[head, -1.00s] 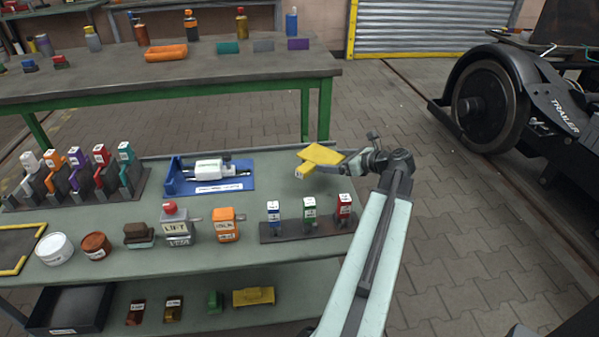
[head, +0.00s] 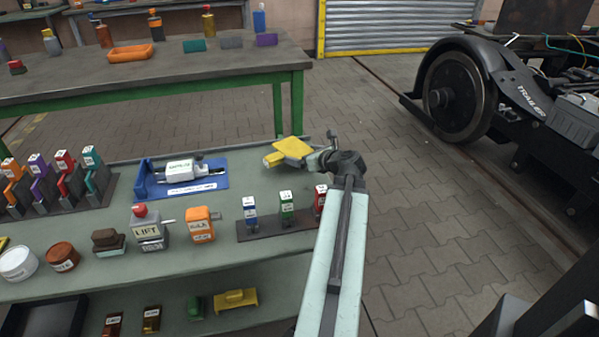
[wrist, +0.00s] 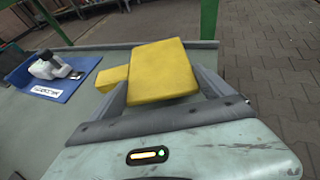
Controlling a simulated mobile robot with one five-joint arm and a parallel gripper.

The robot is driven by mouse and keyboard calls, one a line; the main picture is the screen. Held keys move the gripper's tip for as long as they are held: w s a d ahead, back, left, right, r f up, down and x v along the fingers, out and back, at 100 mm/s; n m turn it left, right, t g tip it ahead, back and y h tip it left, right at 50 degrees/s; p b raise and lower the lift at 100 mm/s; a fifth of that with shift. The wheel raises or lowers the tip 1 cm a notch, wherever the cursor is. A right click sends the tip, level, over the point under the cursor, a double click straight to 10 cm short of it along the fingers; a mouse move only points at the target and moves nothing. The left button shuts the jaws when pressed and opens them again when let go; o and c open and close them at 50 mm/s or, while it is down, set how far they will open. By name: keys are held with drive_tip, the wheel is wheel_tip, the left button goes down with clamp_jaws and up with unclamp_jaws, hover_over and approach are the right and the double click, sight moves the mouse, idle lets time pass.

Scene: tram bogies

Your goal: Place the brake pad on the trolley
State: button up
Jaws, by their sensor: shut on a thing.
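A flat yellow block with a smaller yellow stub at its left, which I take as the brake pad (head: 293,147), is held in my gripper (head: 310,160). In the wrist view the brake pad (wrist: 163,72) sits between the two grey fingers of my gripper (wrist: 165,86), which are shut on it. It is over the far right corner of a two-level stand with a grey-green top (head: 262,190), perhaps the trolley. I cannot tell whether the pad touches the top.
A blue tray (head: 214,183) with a white device lies left of the pad. A rack (head: 267,228) with blue, green and red blocks stands nearer. The stand's top between them is clear. A workbench (head: 240,80) is behind; a wheeled bogie (head: 460,95) is at right.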

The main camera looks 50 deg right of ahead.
sight(303, 171)
wheel_tip(303, 171, down, 4)
drive_tip(key=b, duration=0.3)
drive_tip(key=shift+b, duration=0.3)
drive_tip(key=shift+r, duration=0.25)
drive_tip(key=shift+f, duration=0.15)
drive_tip(key=o, duration=1.7)
